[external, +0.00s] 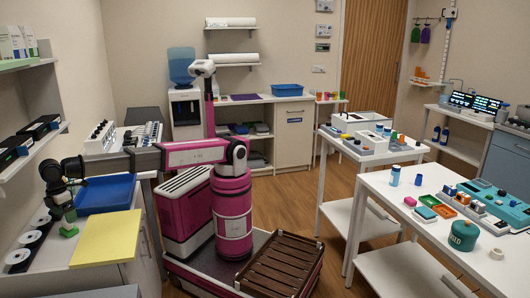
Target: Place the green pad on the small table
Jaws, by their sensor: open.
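My gripper (67,218) points down over the left counter, at the end of my outstretched magenta and grey arm. By its fingertips is a small green piece (69,232), possibly the green pad; whether they touch it is too small to tell. My gripper is open.
A blue tray (105,194) and a yellow sheet (106,238) lie on the left counter beside my gripper. Black-and-white discs (30,240) lie to its left. A wall shelf (35,148) hangs above. A brown slatted crate (283,265) sits on my base. Wooden floor shows between base and tables.

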